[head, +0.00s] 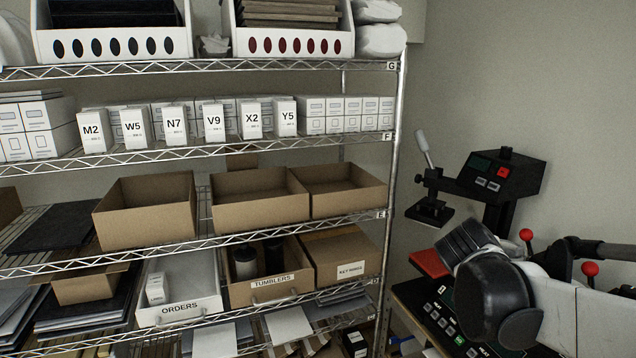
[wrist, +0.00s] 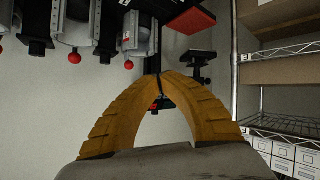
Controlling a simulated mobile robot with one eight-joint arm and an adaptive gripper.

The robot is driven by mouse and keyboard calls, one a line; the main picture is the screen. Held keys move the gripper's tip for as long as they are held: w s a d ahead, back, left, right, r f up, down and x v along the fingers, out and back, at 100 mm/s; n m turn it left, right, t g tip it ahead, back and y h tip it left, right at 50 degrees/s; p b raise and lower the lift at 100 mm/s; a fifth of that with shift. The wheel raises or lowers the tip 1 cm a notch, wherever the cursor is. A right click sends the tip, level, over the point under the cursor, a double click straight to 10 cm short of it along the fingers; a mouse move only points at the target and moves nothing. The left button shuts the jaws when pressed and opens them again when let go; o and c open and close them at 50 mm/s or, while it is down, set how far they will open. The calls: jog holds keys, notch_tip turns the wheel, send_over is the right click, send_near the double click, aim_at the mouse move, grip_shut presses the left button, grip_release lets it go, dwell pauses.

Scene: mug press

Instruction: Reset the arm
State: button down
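My gripper (wrist: 160,76) shows in the wrist view with its two orange ribbed fingers curving in to meet at the tips. It is shut, and I see nothing held between the fingers. My white and black arm (head: 497,298) crosses the lower right of the head view; the gripper fingers cannot be made out there. Behind the fingers in the wrist view are press machines, shown upside down, with a red pad (wrist: 194,20) and a red knob (wrist: 74,57). The gap between fingertips and machines cannot be judged.
A wire shelf with an open cardboard box (head: 146,210), a TUMBLERS bin (head: 272,288) and an ORDERS bin (head: 180,310) fills the left. A black press (head: 500,175) with a raised lever stands at the right, close to my arm. Bare wall lies between shelf and press.

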jog(key=s+a+f+n+g+y+b, duration=0.1)
jog(key=s+a+f+y+b, duration=0.1)
jog(key=s+a+f+b, duration=0.2)
jog(key=s+a+f+n+g+y+b, duration=0.1)
jog(key=s+a+f+b, duration=0.4)
jog(key=s+f, duration=0.6)
jog(key=s+a+f+n+g+y+b, duration=0.1)
jog(key=s+a+f+n+y+b, duration=0.1)
jog(key=s+f+b, duration=0.6)
notch_tip(320, 180, down, 7)
jog(key=shift+s+a+y, duration=0.25)
jog(key=shift+a+y, duration=0.55)
jog(key=shift+a, duration=0.4)
